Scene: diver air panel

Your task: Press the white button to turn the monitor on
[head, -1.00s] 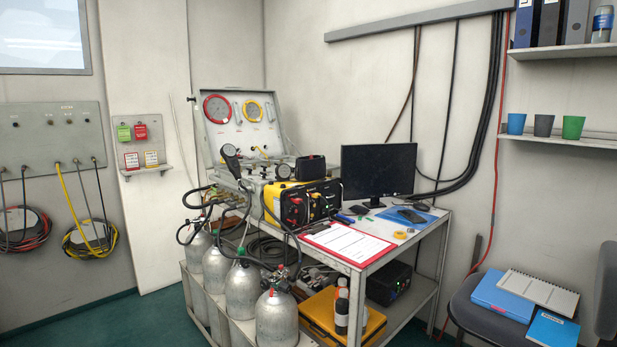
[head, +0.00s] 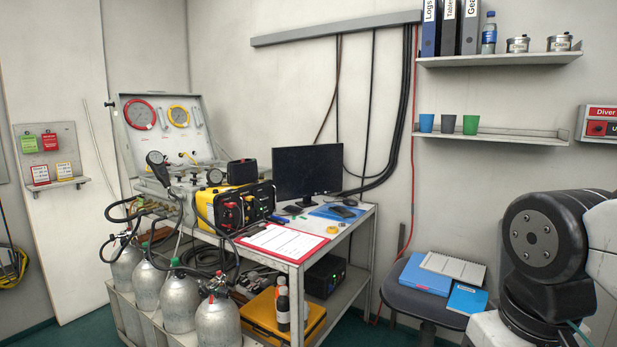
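The monitor (head: 308,171) stands at the back of the metal table, its screen dark. I cannot make out a white button on it at this size. My gripper is out of view; only a dark and white joint of my arm shows at the right edge.
The table (head: 345,228) also holds a yellow-black unit (head: 236,206), a red-edged clipboard (head: 283,242) and a mouse (head: 341,211). Gas cylinders (head: 179,300) stand at its left front. A chair (head: 400,298) with folders is right of it. Shelves (head: 500,136) hang above.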

